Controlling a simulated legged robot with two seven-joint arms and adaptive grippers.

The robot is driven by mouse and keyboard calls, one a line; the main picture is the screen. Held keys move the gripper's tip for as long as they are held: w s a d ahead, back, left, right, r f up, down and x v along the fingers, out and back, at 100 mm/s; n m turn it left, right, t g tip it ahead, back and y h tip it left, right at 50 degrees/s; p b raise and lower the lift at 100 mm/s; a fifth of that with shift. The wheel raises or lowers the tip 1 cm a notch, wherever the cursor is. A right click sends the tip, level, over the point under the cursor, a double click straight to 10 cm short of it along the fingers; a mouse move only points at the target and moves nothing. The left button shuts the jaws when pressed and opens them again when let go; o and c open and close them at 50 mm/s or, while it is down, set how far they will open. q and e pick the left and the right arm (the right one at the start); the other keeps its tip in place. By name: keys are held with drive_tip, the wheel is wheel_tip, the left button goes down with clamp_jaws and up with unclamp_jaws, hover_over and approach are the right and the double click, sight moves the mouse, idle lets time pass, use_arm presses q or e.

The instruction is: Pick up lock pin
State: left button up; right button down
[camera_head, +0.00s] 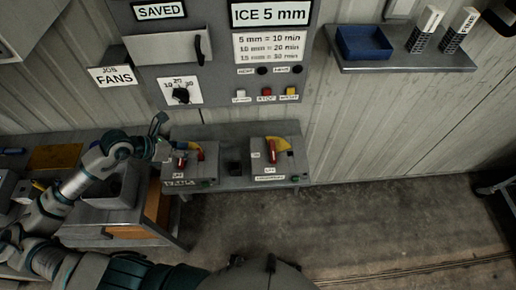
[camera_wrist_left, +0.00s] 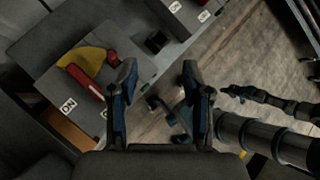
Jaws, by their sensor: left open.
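I cannot tell for sure which part is the lock pin. The left grey box (camera_head: 207,170) carries a red handle (camera_head: 182,162) and a yellow plate. In the left wrist view the red handle (camera_wrist_left: 85,80) lies along the yellow plate (camera_wrist_left: 82,60), with a small red knob (camera_wrist_left: 112,56) beside it. My left gripper (camera_head: 160,124) is just above and left of this box in the head view. In the left wrist view its fingers (camera_wrist_left: 159,74) are apart with nothing between them. A dark jointed part at the right there may be my right gripper (camera_wrist_left: 234,92); its jaws are unclear.
A second box (camera_head: 290,170) with a red handle and yellow plate stands to the right on the same bench. A control panel (camera_head: 215,60) hangs above. A wall shelf (camera_head: 405,60) holds a blue tray (camera_head: 363,44). Floor in front is clear.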

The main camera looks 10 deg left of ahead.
use_arm(q)
drive_tip(key=a+y, duration=0.3)
drive_tip(key=a, duration=0.4)
drive_tip(key=p, duration=0.2)
hover_over(201, 158)
drive_tip(key=s+a, duration=0.2)
drive_tip(key=shift+g+y, duration=0.3)
drive_tip(key=shift+g, duration=0.1)
wheel_tip(201, 158, down, 10)
drive_tip(key=shift+w+d+r, duration=0.1)
drive_tip(key=shift+d+r, duration=0.05)
drive_tip(key=shift+r, duration=0.05)
drive_tip(key=shift+w+a+f, duration=0.2)
drive_tip(key=shift+w+f, duration=0.05)
drive_tip(key=shift+f, duration=0.3)
drive_tip(key=shift+m, duration=0.3)
drive_tip(key=x, duration=0.5)
drive_tip(key=shift+d+r+p, duration=0.15)
drive_tip(key=shift+p, duration=0.25)
drive_tip(key=shift+d, duration=0.2)
drive_tip(key=shift+a, duration=0.1)
drive_tip(key=c, duration=0.8)
drive_tip(key=shift+a, duration=0.1)
clamp_jaws()
drive_tip(key=shift+a, duration=0.2)
use_arm(e)
drive_tip(key=s, duration=0.5)
drive_tip(key=shift+s+d+r, duration=0.15)
drive_tip(key=shift+d+r, duration=0.15)
drive_tip(key=shift+d, duration=0.1)
